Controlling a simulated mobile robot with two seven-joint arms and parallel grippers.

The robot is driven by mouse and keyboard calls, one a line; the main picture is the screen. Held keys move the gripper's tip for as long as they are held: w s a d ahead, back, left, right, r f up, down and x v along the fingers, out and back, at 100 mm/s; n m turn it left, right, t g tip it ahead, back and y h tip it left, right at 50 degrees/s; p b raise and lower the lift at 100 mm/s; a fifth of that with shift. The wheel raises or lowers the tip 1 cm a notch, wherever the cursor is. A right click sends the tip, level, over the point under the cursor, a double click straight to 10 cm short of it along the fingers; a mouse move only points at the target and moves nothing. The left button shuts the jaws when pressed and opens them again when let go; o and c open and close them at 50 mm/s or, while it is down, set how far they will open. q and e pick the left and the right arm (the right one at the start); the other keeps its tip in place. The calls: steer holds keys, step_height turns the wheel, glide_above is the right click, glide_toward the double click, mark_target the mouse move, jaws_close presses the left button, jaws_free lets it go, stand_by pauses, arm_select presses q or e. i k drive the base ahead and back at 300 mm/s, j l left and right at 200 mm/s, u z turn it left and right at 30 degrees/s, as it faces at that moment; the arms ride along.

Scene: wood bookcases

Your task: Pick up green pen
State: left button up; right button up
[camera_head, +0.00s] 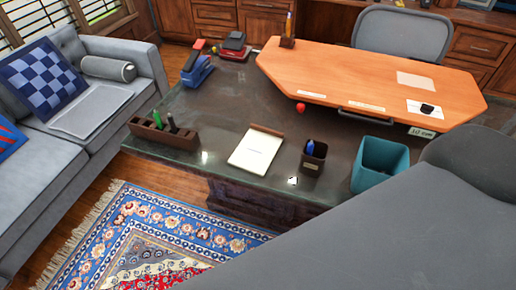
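A green pen (157,119) stands upright in a long brown holder (150,132) at the near left corner of the dark desk. A dark pen (173,124) stands beside it in the same holder. The lower part of the green pen is hidden inside the holder. Neither of my grippers shows in the head view.
The dark desk (225,110) carries a notepad (256,152), a pen cup (312,163), a teal bin (379,165) and a blue stapler (197,69). An orange wooden top (370,75) covers its far right. A grey sofa (100,126) stands left. A large grey shape fills the lower right.

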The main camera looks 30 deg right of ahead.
mark_target(156, 115)
steer(key=l+u, duration=0.2)
steer(key=u, duration=0.25)
steer(key=l+u, duration=0.2)
steer(key=u, duration=0.25)
steer(key=k+l+u, duration=0.15)
steer(key=u, duration=0.3)
